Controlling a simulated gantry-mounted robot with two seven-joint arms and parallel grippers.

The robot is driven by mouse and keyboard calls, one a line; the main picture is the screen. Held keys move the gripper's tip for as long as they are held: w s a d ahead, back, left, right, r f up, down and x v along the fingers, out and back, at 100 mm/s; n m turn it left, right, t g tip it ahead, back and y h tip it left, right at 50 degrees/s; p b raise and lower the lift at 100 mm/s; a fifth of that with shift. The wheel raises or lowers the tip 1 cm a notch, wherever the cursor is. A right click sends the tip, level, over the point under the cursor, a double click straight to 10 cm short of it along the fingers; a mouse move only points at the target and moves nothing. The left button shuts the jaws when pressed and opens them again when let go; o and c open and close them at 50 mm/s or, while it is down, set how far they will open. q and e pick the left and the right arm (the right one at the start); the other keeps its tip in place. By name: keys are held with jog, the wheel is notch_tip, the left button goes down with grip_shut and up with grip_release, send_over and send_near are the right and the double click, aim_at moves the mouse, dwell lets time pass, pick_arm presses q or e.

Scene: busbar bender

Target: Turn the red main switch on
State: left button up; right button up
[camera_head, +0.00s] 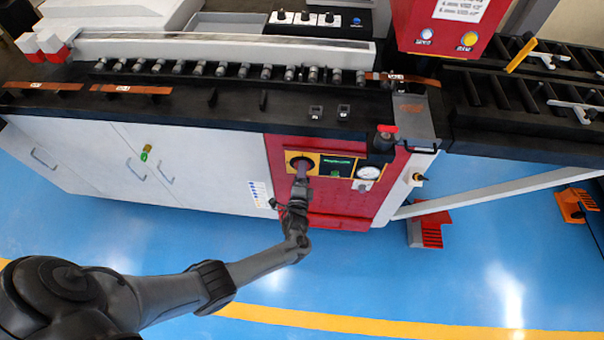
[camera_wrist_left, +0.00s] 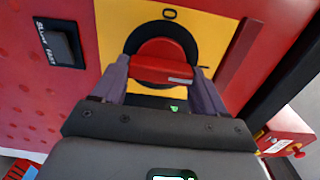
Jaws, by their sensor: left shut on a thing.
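The red main switch (camera_wrist_left: 162,68) sits on a yellow plate (camera_wrist_left: 215,28) in the left wrist view, with a "0" mark above it. Its red handle bar lies roughly level across a dark round base. My left gripper (camera_wrist_left: 163,78) has one finger at each end of the handle and is shut on it. In the head view, my left gripper (camera_head: 301,166) reaches the yellow plate on the red front panel and hides most of the switch. My right gripper is in neither view.
A green-lit display (camera_head: 337,166) and a round gauge (camera_head: 368,172) sit right of the switch. A black rocker switch (camera_wrist_left: 59,43) is beside the plate. The black bench edge (camera_head: 200,110) overhangs above, and a red foot pedal (camera_head: 428,230) stands on the floor.

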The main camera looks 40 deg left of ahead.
pick_arm(q)
jog(key=shift+f, duration=0.1)
jog(key=o, duration=1.1)
jog(key=shift+c, duration=0.2)
jog(key=p+v, duration=0.2)
jog(key=v, duration=0.8)
jog(key=shift+s+d, duration=0.2)
jog(key=shift+s, duration=0.1)
